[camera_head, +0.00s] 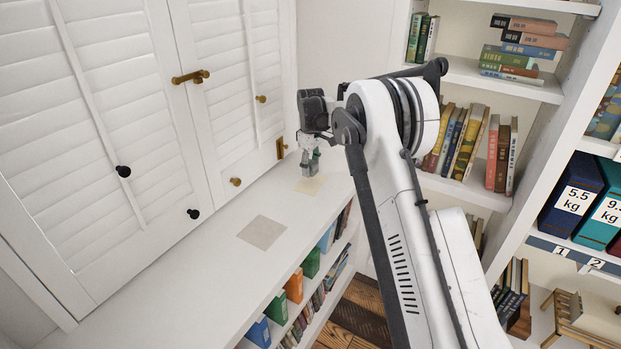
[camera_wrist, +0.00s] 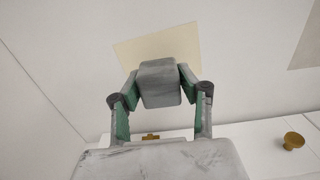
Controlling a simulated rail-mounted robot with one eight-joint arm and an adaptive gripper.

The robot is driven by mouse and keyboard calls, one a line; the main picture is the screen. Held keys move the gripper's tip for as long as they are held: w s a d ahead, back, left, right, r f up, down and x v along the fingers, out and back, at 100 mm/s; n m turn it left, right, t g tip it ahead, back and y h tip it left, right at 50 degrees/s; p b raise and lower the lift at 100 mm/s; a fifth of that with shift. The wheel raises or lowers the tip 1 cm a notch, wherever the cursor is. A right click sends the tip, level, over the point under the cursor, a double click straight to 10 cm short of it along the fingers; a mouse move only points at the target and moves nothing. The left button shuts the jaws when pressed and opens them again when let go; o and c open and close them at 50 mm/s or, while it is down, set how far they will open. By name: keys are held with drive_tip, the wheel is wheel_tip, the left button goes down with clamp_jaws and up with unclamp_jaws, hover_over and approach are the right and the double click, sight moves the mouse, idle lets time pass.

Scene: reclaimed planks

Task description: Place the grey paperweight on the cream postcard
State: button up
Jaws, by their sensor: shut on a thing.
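The grey paperweight (camera_wrist: 159,84) is a rounded grey block between the fingers of my gripper (camera_wrist: 160,86), which is shut on it. In the head view the paperweight (camera_head: 310,168) hangs below my gripper (camera_head: 310,160) near the far end of the white shelf top. The cream postcard (camera_head: 309,186) lies flat there, just below the block in the picture. In the wrist view the block covers part of the lower edge of the cream postcard (camera_wrist: 160,44). I cannot tell whether the block touches the card.
A taupe card (camera_head: 262,232) lies nearer on the white shelf top (camera_head: 190,270); its corner shows in the wrist view (camera_wrist: 308,45). White louvred cabinet doors (camera_head: 110,130) with knobs rise along the left. Bookshelves (camera_head: 480,75) stand at the right.

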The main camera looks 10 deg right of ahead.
sight(311, 183)
drive_tip(key=shift+f+b, duration=0.4)
drive_tip(key=shift+f, duration=1.45)
drive_tip(key=shift+f, duration=0.15)
drive_tip(key=o, duration=1.3)
